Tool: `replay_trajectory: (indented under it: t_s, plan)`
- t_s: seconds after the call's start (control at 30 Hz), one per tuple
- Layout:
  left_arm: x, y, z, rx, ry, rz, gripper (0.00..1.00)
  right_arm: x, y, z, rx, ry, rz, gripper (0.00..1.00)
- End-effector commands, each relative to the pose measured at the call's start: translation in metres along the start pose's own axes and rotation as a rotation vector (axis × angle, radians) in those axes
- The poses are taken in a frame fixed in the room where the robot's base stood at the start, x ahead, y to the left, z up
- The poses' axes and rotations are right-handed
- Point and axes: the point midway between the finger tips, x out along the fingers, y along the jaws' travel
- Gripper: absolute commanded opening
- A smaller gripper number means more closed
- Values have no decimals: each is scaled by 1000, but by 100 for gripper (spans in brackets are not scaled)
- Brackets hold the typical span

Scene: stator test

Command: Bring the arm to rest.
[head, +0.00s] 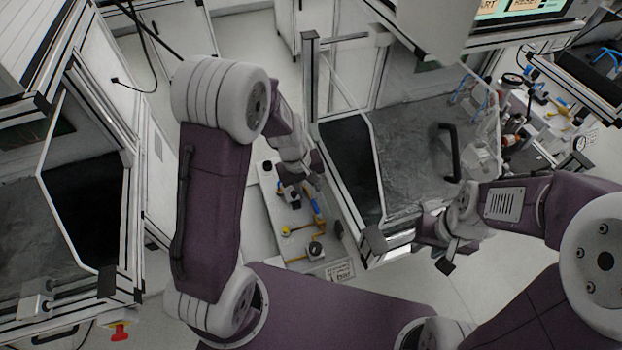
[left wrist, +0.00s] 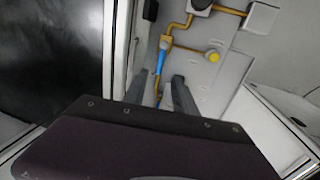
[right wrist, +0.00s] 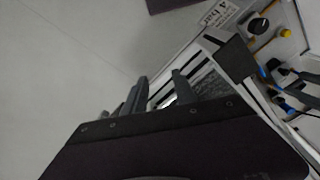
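My left gripper (head: 306,180) hangs over a pale panel with yellow and blue pneumatic fittings. In the left wrist view its two fingers (left wrist: 160,88) stand apart with nothing between them; a blue and yellow fitting (left wrist: 163,60) shows beyond the gap. My right gripper (head: 443,250) is beside the lower front corner of the glazed test cabinet. In the right wrist view its fingers (right wrist: 160,88) are apart and empty, with the cabinet's frame edge behind them. I cannot tell the exact clearance of either gripper.
The pale panel (head: 276,235) carries yellow pipes and a dark knob (head: 315,248). The glazed cabinet (head: 420,150) has a black handle (head: 447,150). Another framed cabinet stands at the left, with a red knob (head: 120,332). Floor (head: 500,280) shows clear at the lower right.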

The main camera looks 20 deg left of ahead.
Motion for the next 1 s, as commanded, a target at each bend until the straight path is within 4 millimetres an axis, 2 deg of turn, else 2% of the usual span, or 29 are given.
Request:
replay_trajectory:
  t_s: [0.23,0.27,0.33,0.43,0.5,0.6,0.7,1.0]
  plan:
    - [-3,1,-2,0,7,5,33,0,0,0,0,0,0,33]
    - [-8,4,-5,1,21,15,33,0,0,0,0,0,0,33]
    - [-33,9,-8,11,68,45,33,0,0,0,0,0,0,33]
    - [-67,-16,14,115,110,24,33,0,0,0,0,0,0,33]
    - [-78,-44,39,247,115,-25,33,0,0,0,0,0,0,33]
    - [-79,-81,69,434,80,-104,33,0,0,0,0,0,0,33]
    - [-73,-97,80,546,37,-147,33,0,0,0,0,0,0,33]
    - [-74,-95,78,564,39,-144,33,0,0,0,0,0,0,33]
